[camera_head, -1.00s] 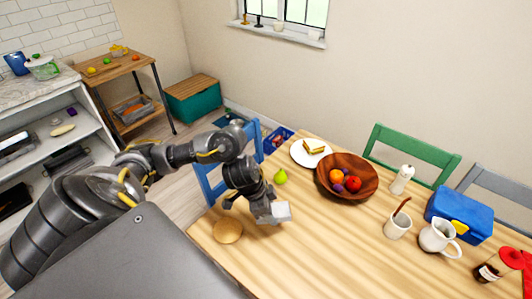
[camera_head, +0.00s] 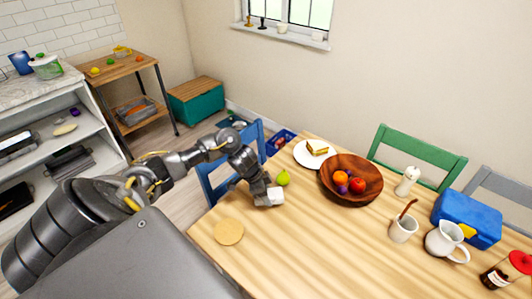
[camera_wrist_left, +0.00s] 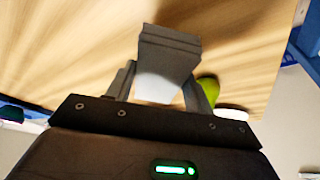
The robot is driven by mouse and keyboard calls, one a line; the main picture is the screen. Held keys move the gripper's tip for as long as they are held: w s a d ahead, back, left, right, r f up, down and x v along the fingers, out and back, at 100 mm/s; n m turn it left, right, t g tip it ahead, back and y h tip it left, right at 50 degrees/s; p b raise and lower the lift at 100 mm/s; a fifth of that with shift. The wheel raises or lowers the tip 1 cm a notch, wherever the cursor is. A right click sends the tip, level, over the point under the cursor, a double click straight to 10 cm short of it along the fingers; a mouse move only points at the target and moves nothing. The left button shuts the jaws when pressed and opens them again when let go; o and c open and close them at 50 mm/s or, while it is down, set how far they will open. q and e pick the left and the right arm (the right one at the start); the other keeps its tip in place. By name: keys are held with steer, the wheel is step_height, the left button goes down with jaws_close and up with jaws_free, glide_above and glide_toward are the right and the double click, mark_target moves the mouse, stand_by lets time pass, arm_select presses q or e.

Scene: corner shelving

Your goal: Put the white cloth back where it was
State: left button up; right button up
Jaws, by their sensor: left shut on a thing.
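The white cloth (camera_head: 276,196) is a small, folded-looking white piece at the tip of my left gripper (camera_head: 268,196). The gripper is shut on it, over the left part of the wooden table, just left of the green pear (camera_head: 283,178). I cannot tell whether the cloth touches the table. In the left wrist view, the white cloth (camera_wrist_left: 165,86) shows between the fingers of the left gripper (camera_wrist_left: 165,75), partly hidden by them. The pear (camera_wrist_left: 209,90) is just beside the fingers there. My right gripper is not in view.
A round tan board (camera_head: 229,232) lies near the table's (camera_head: 310,255) left edge. A plate with a sandwich (camera_head: 300,158) and a wooden fruit bowl (camera_head: 345,191) stand behind the pear. A mug (camera_head: 402,230), pitcher (camera_head: 442,240) and blue box (camera_head: 466,218) stand right. The table's middle front is clear.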

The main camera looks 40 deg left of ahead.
arm_select(q)
steer(key=shift+w+a+f, duration=0.25)
steer(key=shift+f, duration=1.65)
steer(key=shift+f, duration=0.1)
steer(key=shift+f, duration=0.1)
steer(key=o, duration=0.9)
